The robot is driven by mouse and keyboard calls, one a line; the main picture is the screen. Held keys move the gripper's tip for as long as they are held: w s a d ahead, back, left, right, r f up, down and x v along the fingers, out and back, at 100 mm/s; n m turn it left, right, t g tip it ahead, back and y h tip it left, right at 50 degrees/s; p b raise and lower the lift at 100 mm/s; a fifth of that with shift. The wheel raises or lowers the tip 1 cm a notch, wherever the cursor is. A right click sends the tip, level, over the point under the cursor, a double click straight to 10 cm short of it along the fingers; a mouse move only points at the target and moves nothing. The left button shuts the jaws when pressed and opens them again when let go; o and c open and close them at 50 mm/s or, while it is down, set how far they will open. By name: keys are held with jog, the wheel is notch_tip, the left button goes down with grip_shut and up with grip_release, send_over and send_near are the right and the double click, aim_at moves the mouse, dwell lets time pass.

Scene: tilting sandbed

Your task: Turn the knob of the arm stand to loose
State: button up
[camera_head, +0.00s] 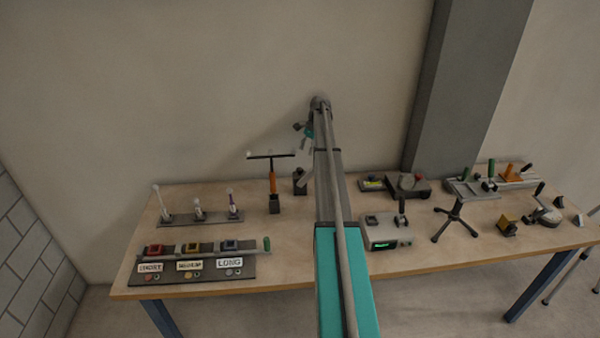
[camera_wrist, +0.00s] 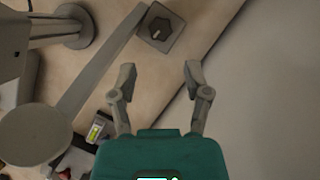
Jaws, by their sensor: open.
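A dark knob (camera_wrist: 160,29) with a short pale mark sits on a square grey block near the top of the wrist view. I take this for the arm stand (camera_head: 300,184), which shows in the head view as a dark post at the back of the table, just left of my arm. No wording for loose or tight is readable. My gripper (camera_wrist: 160,72) is open and empty, its two fingers spread apart. The knob lies beyond the fingertips, apart from them. In the head view my gripper (camera_head: 303,131) is small and high above the table's back edge.
An orange-stemmed T-shaped stand (camera_head: 272,182) is left of the arm stand. A small yellow-labelled device (camera_head: 371,183) and a grey box with a green display (camera_head: 386,232) are to the right. The wall is close behind the table. Bare tabletop (camera_head: 285,255) lies in front.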

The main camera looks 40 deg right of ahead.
aim_at(300, 169)
jog(key=shift+b+x, duration=3.7)
jog(key=shift+x, duration=0.65)
grip_shut()
jog(key=shift+n, duration=0.4)
jog(key=shift+a+n+g+h, duration=0.15)
jog(key=shift+n+g, duration=0.45)
jog(key=shift+n, duration=0.7)
jog(key=shift+d+n+g+h, duration=0.15)
jog(key=shift+n+g, duration=0.45)
jog(key=shift+n, duration=0.7)
jog(key=shift+a, duration=0.1)
